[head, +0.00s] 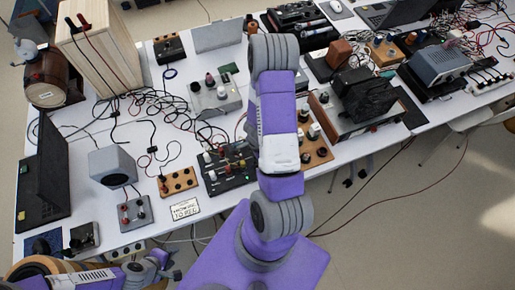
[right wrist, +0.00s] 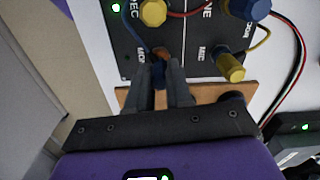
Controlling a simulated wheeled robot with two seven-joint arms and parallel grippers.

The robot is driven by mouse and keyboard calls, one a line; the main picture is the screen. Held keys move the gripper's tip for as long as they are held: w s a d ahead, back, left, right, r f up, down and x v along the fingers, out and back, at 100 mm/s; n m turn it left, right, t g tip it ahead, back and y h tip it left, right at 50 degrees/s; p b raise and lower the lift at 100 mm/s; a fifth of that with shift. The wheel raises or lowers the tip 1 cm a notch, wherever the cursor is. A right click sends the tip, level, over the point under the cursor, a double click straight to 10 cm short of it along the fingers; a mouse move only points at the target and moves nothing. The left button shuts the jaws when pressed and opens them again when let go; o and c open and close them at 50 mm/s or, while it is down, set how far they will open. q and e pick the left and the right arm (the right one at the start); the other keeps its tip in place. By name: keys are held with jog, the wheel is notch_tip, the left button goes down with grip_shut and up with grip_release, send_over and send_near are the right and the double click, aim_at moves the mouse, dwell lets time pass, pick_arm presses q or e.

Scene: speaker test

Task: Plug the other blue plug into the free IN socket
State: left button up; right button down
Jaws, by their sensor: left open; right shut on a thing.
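In the right wrist view my right gripper (right wrist: 163,88) is shut on a small dark blue plug (right wrist: 158,69), close over the lower edge of a black panel (right wrist: 190,40). An orange-brown piece shows just beyond the plug; whether the plug sits in a socket cannot be told. Another blue plug (right wrist: 250,8) stands at the panel's upper right. Yellow plugs (right wrist: 153,12) (right wrist: 230,66) stand on the panel too. No label reading IN can be made out. In the head view my left gripper (head: 172,268) is open and empty near the table's front edge; my right gripper is hidden behind its arm.
A black unit with plugs (head: 226,168), a wooden block with jacks (head: 178,182) and a grey speaker (head: 112,166) stand left of my right arm. A large black device (head: 362,95) is to its right. Loose cables (head: 190,110) cover much of the white table.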

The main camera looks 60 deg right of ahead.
jog(key=shift+f+b, duration=0.3)
jog(key=shift+f, duration=0.1)
jog(key=c, duration=1)
grip_release()
jog(key=shift+o, duration=0.2)
jog(key=shift+r, duration=0.15)
jog(key=shift+r+p, duration=3.65)
jog(key=shift+r, duration=0.05)
